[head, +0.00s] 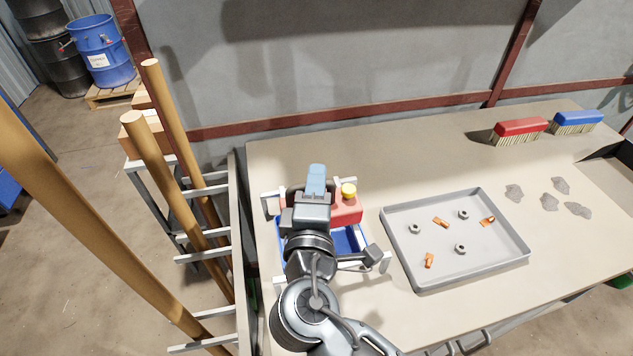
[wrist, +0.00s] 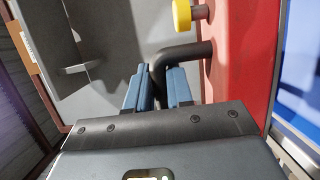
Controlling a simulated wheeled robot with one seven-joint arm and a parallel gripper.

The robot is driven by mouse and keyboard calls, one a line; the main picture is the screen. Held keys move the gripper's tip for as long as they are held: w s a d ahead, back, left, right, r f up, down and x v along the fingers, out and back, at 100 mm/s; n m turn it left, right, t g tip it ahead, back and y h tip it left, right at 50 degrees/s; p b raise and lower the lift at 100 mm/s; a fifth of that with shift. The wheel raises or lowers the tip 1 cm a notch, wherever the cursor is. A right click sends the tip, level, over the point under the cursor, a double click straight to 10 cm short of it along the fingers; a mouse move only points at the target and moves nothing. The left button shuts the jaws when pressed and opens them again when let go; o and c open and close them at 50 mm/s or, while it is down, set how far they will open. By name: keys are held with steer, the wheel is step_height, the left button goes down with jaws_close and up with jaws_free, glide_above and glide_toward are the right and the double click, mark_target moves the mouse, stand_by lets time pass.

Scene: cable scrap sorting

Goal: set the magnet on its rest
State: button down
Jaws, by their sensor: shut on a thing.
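The magnet is a red block (head: 347,209) with a yellow knob (head: 348,189) and a dark bent handle. My gripper (head: 316,180) is over the left part of the table, with the magnet just to its right in the head view. In the wrist view the blue-padded fingers of my gripper (wrist: 160,88) are closed around the dark handle (wrist: 185,53), which runs into the magnet's red side (wrist: 246,62). Below the magnet is a blue bin (head: 352,239) with pale brackets (head: 270,203) around it. My arm hides much of this. I cannot tell which part is the rest, or whether the magnet touches it.
A grey tray (head: 442,276) with copper pieces and nuts lies to the right. Grey scraps (head: 549,202), a red brush (head: 519,126) and a blue brush (head: 577,118) lie beyond it. A rack with wooden poles (head: 160,160) stands left of the table.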

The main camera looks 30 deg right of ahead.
steer(key=shift+r, duration=0.1)
steer(key=c, duration=0.9)
jaws_free()
steer(key=shift+f, duration=0.2)
steer(key=b+v, duration=0.1)
steer(key=v, duration=0.7)
steer(key=shift+r+b, duration=0.1)
steer(key=shift+b, duration=0.3)
